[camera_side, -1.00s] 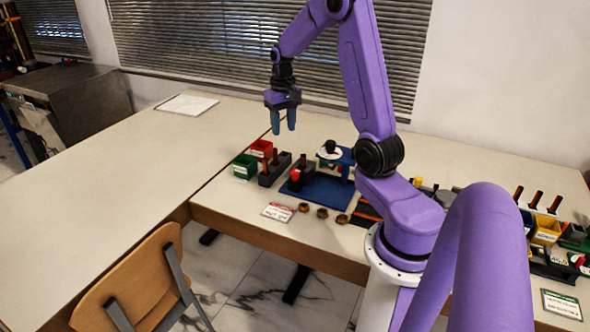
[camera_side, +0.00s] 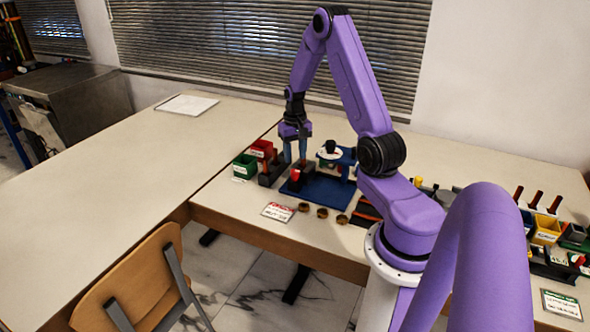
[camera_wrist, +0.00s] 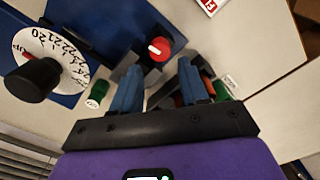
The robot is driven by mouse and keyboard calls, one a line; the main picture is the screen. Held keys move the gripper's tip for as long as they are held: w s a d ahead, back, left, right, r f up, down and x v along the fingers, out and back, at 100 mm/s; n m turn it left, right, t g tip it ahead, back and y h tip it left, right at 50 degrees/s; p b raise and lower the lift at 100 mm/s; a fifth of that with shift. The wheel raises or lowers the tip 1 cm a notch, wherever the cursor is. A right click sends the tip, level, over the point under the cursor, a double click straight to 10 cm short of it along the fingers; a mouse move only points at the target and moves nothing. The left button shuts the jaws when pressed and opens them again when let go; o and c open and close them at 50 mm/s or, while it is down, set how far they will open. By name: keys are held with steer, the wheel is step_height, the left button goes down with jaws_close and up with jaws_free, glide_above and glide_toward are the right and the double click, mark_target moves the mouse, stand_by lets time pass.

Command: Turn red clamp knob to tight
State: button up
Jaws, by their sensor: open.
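The red clamp knob (camera_side: 295,174) stands at the left end of the blue base plate (camera_side: 325,190). In the wrist view the red knob (camera_wrist: 160,47) shows a white mark on its face and sits on a dark block. My gripper (camera_side: 295,156) is open and empty, fingers pointing down, just above and slightly behind the knob. In the wrist view the two blue fingers (camera_wrist: 160,72) are spread, with the knob beyond their tips, apart from them. Whether the knob is tight cannot be told.
A white numbered dial with a black knob (camera_wrist: 36,80) is on the same rig, right of the red knob in the side view. A green bin (camera_side: 245,167) and a red bin (camera_side: 262,149) stand left. Several brass pieces (camera_side: 322,213) and a card (camera_side: 278,212) lie in front.

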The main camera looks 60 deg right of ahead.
mark_target(295, 171)
steer(key=shift+f, duration=3.2)
